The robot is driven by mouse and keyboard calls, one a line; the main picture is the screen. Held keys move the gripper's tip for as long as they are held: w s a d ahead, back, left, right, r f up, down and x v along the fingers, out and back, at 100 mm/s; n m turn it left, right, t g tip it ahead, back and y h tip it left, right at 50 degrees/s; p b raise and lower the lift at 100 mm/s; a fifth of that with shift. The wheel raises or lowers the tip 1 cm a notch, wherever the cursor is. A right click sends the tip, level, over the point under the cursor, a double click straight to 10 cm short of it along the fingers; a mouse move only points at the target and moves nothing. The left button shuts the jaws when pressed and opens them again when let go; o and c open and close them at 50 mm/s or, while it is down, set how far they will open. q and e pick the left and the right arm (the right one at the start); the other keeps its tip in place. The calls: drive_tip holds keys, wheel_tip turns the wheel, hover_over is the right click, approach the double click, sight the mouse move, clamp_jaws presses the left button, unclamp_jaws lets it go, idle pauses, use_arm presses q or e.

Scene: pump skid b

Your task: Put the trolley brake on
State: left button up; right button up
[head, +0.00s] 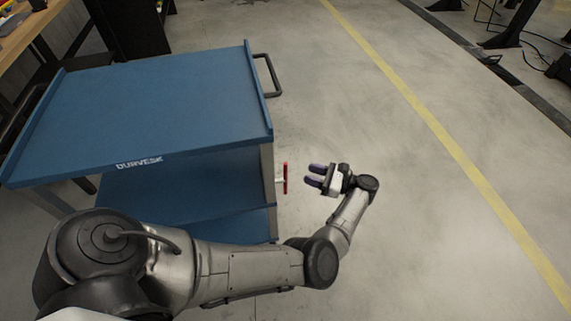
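The blue trolley (150,105) stands at the left, with a flat top, lower shelves and a dark handle on its right end. A red bar (286,178) on a pale mount sticks out from the trolley's right side, low down; it looks like the brake lever. My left gripper (310,175) is just right of the red bar, its two purple-tipped fingers pointing left at it. The fingers are apart with nothing between them, and a small gap shows between them and the bar. The trolley's wheels are hidden. My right gripper is out of view.
Open concrete floor lies right of the trolley, crossed by a yellow line (440,130). A wooden bench (30,30) and a dark cabinet (133,25) stand behind the trolley. Black stands and cables (510,30) are at the far right. My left arm crosses the trolley's near side.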

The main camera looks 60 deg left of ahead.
use_arm(q)
hover_over(285, 178)
drive_tip(key=shift+w+a, duration=0.2)
drive_tip(key=shift+a, duration=0.1)
drive_tip(key=shift+c, duration=0.4)
clamp_jaws()
